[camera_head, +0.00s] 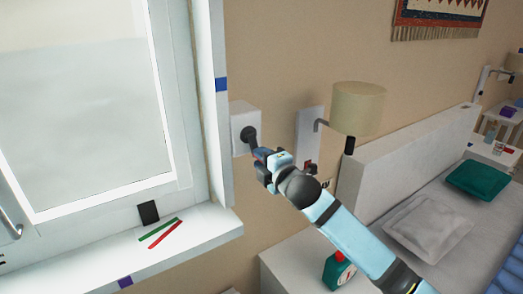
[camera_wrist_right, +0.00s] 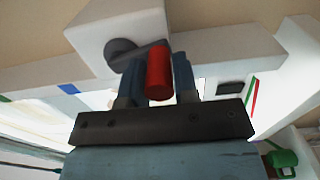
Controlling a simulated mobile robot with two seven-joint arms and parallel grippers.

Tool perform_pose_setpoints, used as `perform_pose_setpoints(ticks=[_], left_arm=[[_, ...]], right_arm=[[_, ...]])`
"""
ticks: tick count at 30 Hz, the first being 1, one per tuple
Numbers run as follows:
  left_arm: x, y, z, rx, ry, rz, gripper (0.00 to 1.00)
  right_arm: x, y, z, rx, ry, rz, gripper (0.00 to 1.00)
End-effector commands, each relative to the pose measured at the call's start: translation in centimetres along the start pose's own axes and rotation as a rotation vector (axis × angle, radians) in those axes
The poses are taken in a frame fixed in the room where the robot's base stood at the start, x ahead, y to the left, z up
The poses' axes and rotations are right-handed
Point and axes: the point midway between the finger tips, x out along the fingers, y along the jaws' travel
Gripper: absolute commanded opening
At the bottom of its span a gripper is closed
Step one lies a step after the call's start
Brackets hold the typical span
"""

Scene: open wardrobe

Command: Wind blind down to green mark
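My right gripper (camera_head: 268,160) is at the crank on a white box (camera_head: 241,117) beside the window. The dark crank arm (camera_head: 251,138) points down and right from its hub. In the right wrist view, my right gripper (camera_wrist_right: 157,85) has its fingers closed on either side of the red crank handle (camera_wrist_right: 158,72). The window pane (camera_head: 75,95) is pale; the blind's lower edge is not clear. A blue mark (camera_head: 221,85) is on the white window frame. In the wrist view, a blue mark (camera_wrist_right: 69,88) and a green mark (camera_wrist_right: 27,100) show on white trim. My left gripper is out of view.
Green (camera_head: 158,229) and red (camera_head: 165,234) strips and a dark block (camera_head: 148,212) are on the window sill (camera_head: 190,240). A wall lamp (camera_head: 357,108) is right of the crank.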

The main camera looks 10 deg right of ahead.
Motion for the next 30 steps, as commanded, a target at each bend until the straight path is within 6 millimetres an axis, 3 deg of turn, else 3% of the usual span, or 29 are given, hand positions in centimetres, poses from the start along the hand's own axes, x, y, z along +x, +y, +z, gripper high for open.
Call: perform_pose_setpoints(ticks=[4,14,20,30], left_arm=[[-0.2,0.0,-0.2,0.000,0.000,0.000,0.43],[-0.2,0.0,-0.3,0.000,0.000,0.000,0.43],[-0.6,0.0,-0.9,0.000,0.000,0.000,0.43],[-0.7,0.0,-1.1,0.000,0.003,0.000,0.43]], right_arm=[[0.0,0.0,-1.1,0.002,0.003,0.000,0.23],[0.0,0.0,-1.1,0.001,0.002,0.001,0.23],[0.0,0.6,-2.2,0.003,0.004,0.003,0.23],[-0.1,0.7,-2.6,0.001,0.002,0.005,0.29]])
